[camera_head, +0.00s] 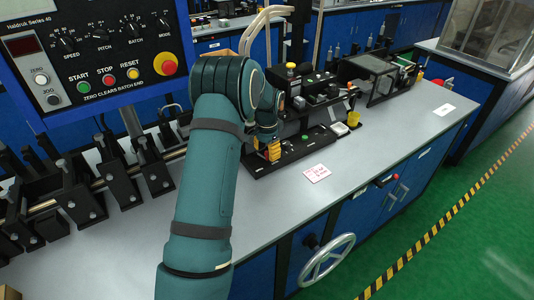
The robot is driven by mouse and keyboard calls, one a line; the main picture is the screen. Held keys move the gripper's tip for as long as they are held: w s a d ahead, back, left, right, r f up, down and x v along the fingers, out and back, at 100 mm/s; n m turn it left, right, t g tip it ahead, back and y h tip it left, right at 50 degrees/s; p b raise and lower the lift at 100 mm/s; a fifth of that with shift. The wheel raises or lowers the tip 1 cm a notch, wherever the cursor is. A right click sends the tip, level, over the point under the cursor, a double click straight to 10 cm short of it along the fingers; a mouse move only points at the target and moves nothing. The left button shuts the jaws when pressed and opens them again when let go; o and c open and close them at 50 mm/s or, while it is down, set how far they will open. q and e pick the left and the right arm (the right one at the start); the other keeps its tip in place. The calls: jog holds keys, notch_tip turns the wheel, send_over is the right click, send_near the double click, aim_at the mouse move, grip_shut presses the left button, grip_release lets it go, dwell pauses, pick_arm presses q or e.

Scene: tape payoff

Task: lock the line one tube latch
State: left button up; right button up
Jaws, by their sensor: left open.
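My left arm rises from the lower middle, and its gripper (268,149) is at the near left end of the black tape machine (295,147). The gripper shows small and is partly behind my own forearm. It is open, with yellow parts at its tip close to the machine's base. I cannot tell whether it touches anything. The line one tube latch cannot be picked out; my arm hides part of the machine's left side. My right gripper is not in view.
A control panel (97,98) stands at the upper left, above a row of black clamps (75,190). A pink-lettered card (317,173) and a white card (444,109) lie on the grey bench top (385,150). A handwheel (327,262) sticks out from the bench front.

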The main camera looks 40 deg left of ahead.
pick_arm(q)
jog(key=shift+f, duration=0.3)
grip_shut()
jog(key=shift+w+r+n+p, duration=0.1)
jog(key=shift+w+n+p, duration=0.45)
jog(key=shift+n, duration=0.55)
jog(key=shift+w+a+n, duration=0.15)
jog(key=shift+w+n, duration=0.15)
jog(key=shift+n, duration=0.6)
grip_release()
